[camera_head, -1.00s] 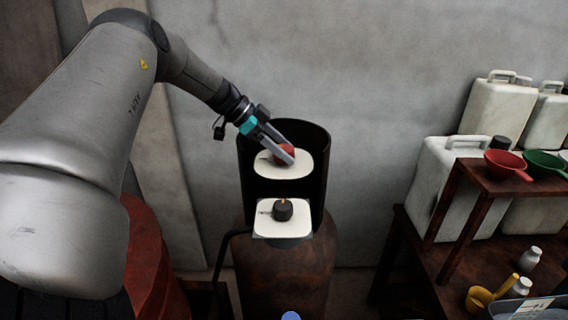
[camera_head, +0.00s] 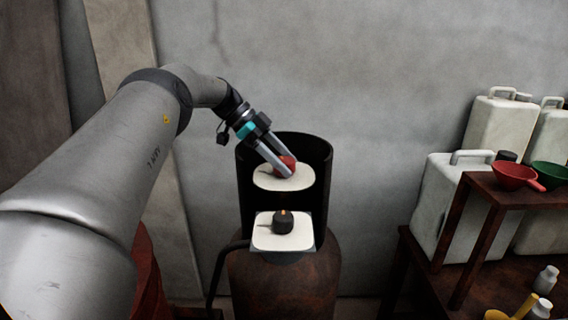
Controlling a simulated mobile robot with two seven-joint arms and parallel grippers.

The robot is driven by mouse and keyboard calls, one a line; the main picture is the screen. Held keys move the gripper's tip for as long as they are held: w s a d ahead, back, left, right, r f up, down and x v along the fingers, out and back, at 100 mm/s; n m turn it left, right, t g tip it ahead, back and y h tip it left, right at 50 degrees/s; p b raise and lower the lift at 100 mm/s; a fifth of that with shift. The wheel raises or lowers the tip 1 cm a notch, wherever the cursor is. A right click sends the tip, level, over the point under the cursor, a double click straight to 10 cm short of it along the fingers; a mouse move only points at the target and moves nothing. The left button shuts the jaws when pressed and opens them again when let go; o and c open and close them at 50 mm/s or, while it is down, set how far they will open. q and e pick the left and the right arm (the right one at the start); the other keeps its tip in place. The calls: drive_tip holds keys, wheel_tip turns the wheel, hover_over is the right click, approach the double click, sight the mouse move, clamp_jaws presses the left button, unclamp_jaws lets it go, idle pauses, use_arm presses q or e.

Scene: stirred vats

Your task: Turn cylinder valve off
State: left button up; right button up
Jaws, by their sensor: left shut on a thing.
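The gas cylinder (camera_head: 285,285) is a rusty brown body with a black curved guard (camera_head: 322,185) around its top. A red valve knob (camera_head: 287,162) sits on the upper white plate (camera_head: 268,183) inside the guard. My left gripper (camera_head: 286,172) is shut on the red knob, its two grey fingers on either side of it. Part of the knob is hidden by the fingers. Below, a dark knob (camera_head: 283,223) with a small orange mark stands on the lower white plate (camera_head: 297,239). My right gripper is not in view.
A rusty rack (camera_head: 490,200) at the right holds a red funnel (camera_head: 513,176) and a green funnel (camera_head: 550,175). White jerrycans (camera_head: 440,190) stand beside and behind it. A black hose (camera_head: 217,275) runs down left of the cylinder. A grey wall is close behind.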

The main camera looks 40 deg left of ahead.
sight(285, 159)
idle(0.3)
use_arm(q)
drive_tip(key=o, duration=1.4)
drive_tip(key=shift+c, duration=0.2)
drive_tip(key=shift+r, duration=0.15)
wheel_tip(285, 159, up, 8)
drive_tip(key=shift+r+p, duration=0.15)
drive_tip(key=shift+p, duration=0.9)
wheel_tip(285, 159, up, 11)
drive_tip(key=p, duration=0.9)
drive_tip(key=shift+r, duration=0.2)
drive_tip(key=shift+d, duration=0.1)
